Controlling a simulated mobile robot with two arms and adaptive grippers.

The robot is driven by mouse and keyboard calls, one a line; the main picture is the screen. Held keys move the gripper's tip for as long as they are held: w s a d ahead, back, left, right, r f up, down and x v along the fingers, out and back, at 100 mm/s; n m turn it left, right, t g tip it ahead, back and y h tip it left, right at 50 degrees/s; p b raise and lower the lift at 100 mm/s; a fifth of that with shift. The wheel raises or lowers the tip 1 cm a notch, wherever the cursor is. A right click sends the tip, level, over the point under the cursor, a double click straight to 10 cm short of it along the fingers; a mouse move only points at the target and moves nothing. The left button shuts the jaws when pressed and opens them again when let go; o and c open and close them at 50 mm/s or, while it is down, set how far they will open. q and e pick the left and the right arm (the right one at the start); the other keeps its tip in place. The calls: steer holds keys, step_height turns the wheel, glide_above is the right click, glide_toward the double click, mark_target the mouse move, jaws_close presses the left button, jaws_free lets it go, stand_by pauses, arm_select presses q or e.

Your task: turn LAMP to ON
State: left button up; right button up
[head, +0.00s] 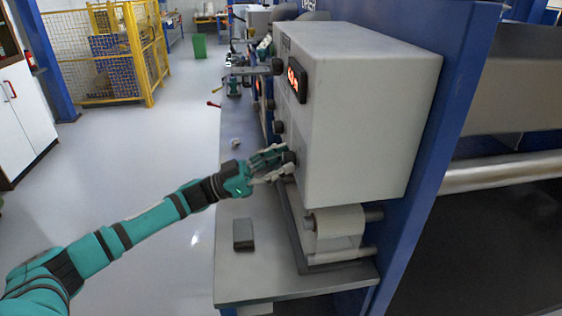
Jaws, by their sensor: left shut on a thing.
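The grey machine box (360,130) stands on the bench with its control face turned to the left and seen at a steep angle. It carries a lit red display (297,80) and several dark knobs. My left gripper (284,164) is shut on a dark knob (290,157) low on that face. Its fingers partly cover the knob. I cannot read any LAMP label or tell the knob's setting from here. My right gripper is not in view.
A white film roller (339,224) sits under the box. A small dark block (243,234) lies on the bench (235,281). A blue upright frame (430,160) stands right of the box. Open floor (140,170) lies to the left, with a yellow cage (115,55) beyond.

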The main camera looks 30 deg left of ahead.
arm_select(q)
steer(key=shift+c, duration=1.4)
steer(key=m+g+b, duration=0.2)
steer(key=m, duration=0.1)
steer(key=m+g+b, duration=0.2)
steer(key=m, duration=0.2)
steer(key=m+g+h+b, duration=0.1)
steer(key=m+b, duration=0.2)
steer(key=m, duration=0.1)
steer(key=shift+w+a+g, duration=0.1)
steer(key=shift+g, duration=0.3)
steer(key=shift+r+m+g+y+b, duration=0.1)
steer(key=shift+m+g+y+b, duration=0.4)
steer(key=shift+m, duration=1.9)
